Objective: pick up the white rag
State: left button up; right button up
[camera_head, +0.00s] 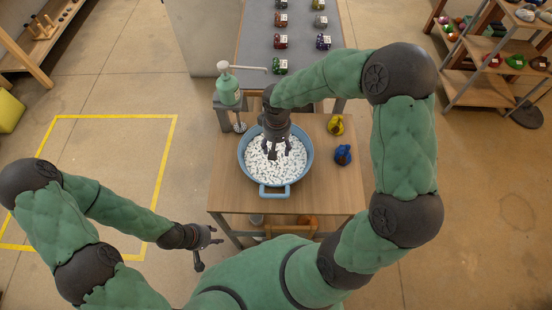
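I cannot make out a white rag as a separate thing. A blue basin (246,172) stands on the wooden table, filled with small white bits (284,172). My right gripper (273,154) points down over the middle of the basin, its tips at or just above the white bits. It hides what is directly under it, and I cannot tell whether it holds anything. My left gripper (208,246) is open and empty, low in front of the table's left corner, with its fingers spread.
A yellow item (336,125) and a blue item (343,155) lie on the table (318,190) right of the basin. A green pump bottle (228,88) stands at the back left. A grey table (300,50) with several small items is behind.

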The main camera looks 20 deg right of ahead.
jog(key=f+b, duration=0.1)
jog(key=f, duration=0.4)
jog(key=shift+w+a+f+b, duration=0.1)
jog(key=shift+a+b, duration=0.1)
jog(key=shift+b, duration=0.2)
grip_shut()
jog(key=shift+r, duration=0.2)
jog(key=shift+r, duration=0.25)
jog(key=r, duration=0.1)
jog(key=r+p, duration=0.1)
jog(key=r, duration=0.1)
jog(key=shift+s+a+r+p, duration=0.2)
jog(key=shift+s+p, duration=0.05)
jog(key=shift+p, duration=0.1)
jog(key=s+a+r+p, duration=0.5)
jog(key=s+a+r, duration=0.1)
jog(key=s+r, duration=0.5)
jog(key=shift+s+a+r, duration=0.3)
jog(key=shift+a+r, duration=0.1)
jog(key=shift+r, duration=0.05)
